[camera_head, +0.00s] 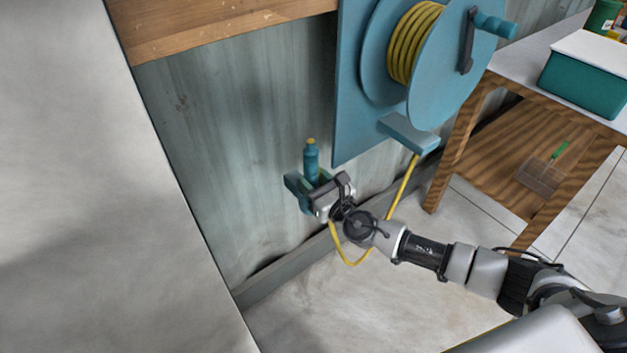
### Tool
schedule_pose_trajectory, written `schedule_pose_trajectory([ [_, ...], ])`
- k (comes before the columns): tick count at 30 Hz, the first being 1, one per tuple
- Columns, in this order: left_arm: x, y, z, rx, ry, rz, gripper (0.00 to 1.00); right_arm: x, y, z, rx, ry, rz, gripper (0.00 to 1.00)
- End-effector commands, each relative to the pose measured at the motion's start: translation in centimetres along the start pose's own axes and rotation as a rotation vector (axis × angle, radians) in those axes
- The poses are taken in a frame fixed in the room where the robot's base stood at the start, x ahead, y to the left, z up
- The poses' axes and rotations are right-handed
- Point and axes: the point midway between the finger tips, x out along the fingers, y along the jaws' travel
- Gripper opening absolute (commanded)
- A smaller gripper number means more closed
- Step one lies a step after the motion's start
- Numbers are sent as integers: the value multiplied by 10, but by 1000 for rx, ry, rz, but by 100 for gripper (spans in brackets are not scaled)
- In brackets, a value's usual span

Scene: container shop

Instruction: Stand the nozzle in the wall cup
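The teal nozzle (311,158) with a yellow tip stands upright at the wall, tip up. Its lower part is at the teal wall cup (293,186), partly hidden behind my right gripper. I cannot tell how deep it sits in the cup. My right gripper (322,194) is right at the cup and the nozzle's lower part. Its fingers are small and overlap the cup, so I cannot tell whether they grip the nozzle. My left gripper is not in view.
A yellow hose (404,192) hangs in a loop from the teal reel (452,62) and passes behind my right wrist. A wooden table (470,140) with a teal box (585,82) stands at the right. A wooden ledge (215,22) is above the cup.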

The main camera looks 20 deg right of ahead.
Motion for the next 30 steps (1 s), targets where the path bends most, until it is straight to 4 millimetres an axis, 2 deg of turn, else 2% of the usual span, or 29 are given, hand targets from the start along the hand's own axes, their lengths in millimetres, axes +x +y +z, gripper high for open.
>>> schedule_pose_trajectory([
  [1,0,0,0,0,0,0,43,0,0,1,0,-2,0,49],
  [5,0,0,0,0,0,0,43,0,0,1,0,-1,0,69],
  [6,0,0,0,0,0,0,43,0,0,1,0,-1,0,71],
  [16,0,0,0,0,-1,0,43,-6,0,-2,1,3,0,71],
  [20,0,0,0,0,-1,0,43,-25,0,-2,1,5,1,71],
  [30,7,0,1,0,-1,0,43,-90,0,-2,0,3,1,71],
])
